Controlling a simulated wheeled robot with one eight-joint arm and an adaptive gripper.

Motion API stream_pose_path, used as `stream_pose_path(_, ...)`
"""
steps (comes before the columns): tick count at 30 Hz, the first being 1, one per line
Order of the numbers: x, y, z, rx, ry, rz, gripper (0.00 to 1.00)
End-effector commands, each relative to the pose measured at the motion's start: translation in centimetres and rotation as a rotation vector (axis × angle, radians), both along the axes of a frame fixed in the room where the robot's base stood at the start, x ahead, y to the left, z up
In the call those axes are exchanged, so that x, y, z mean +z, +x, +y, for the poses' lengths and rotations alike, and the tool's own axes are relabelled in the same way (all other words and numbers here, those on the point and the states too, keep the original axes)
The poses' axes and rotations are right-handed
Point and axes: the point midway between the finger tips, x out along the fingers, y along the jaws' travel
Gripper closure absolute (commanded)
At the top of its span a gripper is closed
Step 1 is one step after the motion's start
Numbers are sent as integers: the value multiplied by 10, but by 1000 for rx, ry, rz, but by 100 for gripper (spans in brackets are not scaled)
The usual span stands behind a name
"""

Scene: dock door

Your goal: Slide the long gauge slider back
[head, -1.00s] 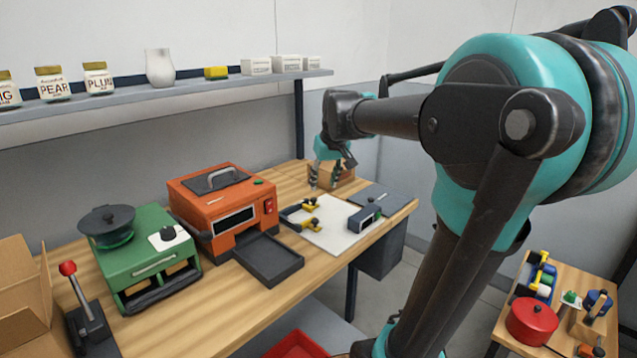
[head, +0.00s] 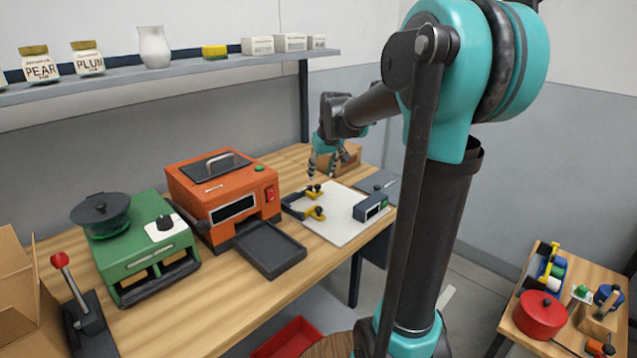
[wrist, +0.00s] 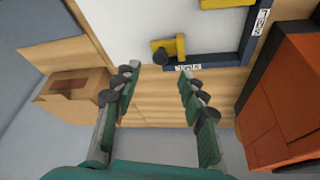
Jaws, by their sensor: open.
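A dark L-shaped gauge (head: 291,210) lies on a white sheet on the bench and carries two yellow sliders. The far slider (head: 313,189) is close below my gripper (head: 322,168); the near slider (head: 316,212) is closer to the bench's front. In the wrist view one yellow slider with a dark knob (wrist: 172,48) is just beyond my gripper (wrist: 158,80), slightly right of the middle of the gap. The other slider (wrist: 228,3) is cut by the top edge. My gripper is open and empty, apart from the sliders. I cannot read which label says long.
An orange oven-like machine (head: 214,207) stands left of the gauge, with a dark tray (head: 268,250) in front. A cardboard box (wrist: 72,97) is beside my gripper. A small dark device (head: 370,207) sits on the sheet's right. Bare wood shows under my gripper.

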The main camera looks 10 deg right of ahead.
Motion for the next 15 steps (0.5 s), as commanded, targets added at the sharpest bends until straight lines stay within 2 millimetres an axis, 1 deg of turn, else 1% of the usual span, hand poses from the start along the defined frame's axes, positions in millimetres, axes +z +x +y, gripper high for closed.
stream_pose_path(1, -9, 5, 1, 0, 0, 0, 58)
stream_pose_path(3, -20, 9, 2, 0, 0, 0, 58)
stream_pose_path(6, -33, 14, 4, 1, 0, 0, 58)
stream_pose_path(10, -45, 18, 5, 1, 0, 0, 58)
stream_pose_path(15, -51, 20, 5, 1, 0, 0, 58)
